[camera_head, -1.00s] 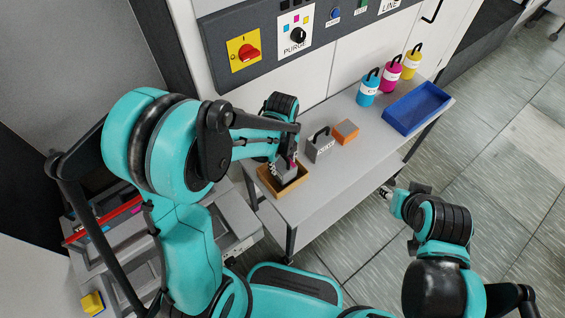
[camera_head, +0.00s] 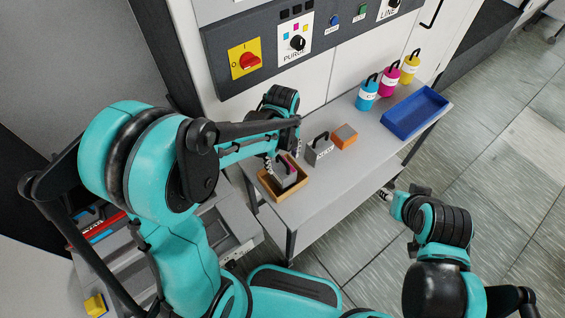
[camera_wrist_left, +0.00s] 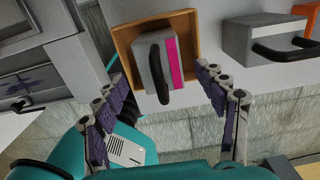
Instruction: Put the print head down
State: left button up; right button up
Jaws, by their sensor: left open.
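The print head (camera_head: 285,172) is a grey block with a magenta stripe and a black handle. It sits inside a shallow wooden tray (camera_head: 269,189) on the near left part of the grey cart. In the left wrist view the print head (camera_wrist_left: 172,52) lies within the tray walls (camera_wrist_left: 126,48), its dark handle facing me. My left gripper (camera_head: 281,163) is over the tray; in the wrist view its two fingers (camera_wrist_left: 162,100) are spread wide, apart from the print head on either side. My right gripper (camera_head: 387,192) hangs beyond the cart's front edge; its finger opening is too small to tell.
A grey block with a black handle (camera_head: 318,152) and an orange-sided block (camera_head: 344,137) stand right of the tray. Cyan (camera_head: 367,95), magenta (camera_head: 390,80) and yellow (camera_head: 410,68) bottles and a blue bin (camera_head: 414,113) are farther right. A control panel (camera_head: 270,60) rises behind.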

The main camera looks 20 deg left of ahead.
pick_arm(q)
notch_tip(320, 180, up, 8)
jog(key=shift+f+p, duration=0.25)
jog(key=shift+p, duration=0.7)
jog(key=shift+s+a+r+n, duration=0.1)
jog(key=shift+s+r+n, duration=0.05)
jog(key=shift+r+n, duration=0.15)
jog(key=s+a+r+n+t, duration=0.2)
jog(key=s+n, duration=0.3)
jog(key=n, duration=0.7)
jog(key=s+a+r+n+t, duration=0.2)
jog(key=s+r+n+t, duration=0.2)
jog(key=n, duration=0.9)
jog(key=shift+s+a+t, duration=0.25)
jog(key=shift+s+t, duration=0.25)
jog(key=shift+t, duration=0.1)
notch_tip(320, 180, down, 4)
jog(key=b, duration=0.3)
jog(key=shift+r+b, duration=0.15)
jog(key=shift+b, duration=0.25)
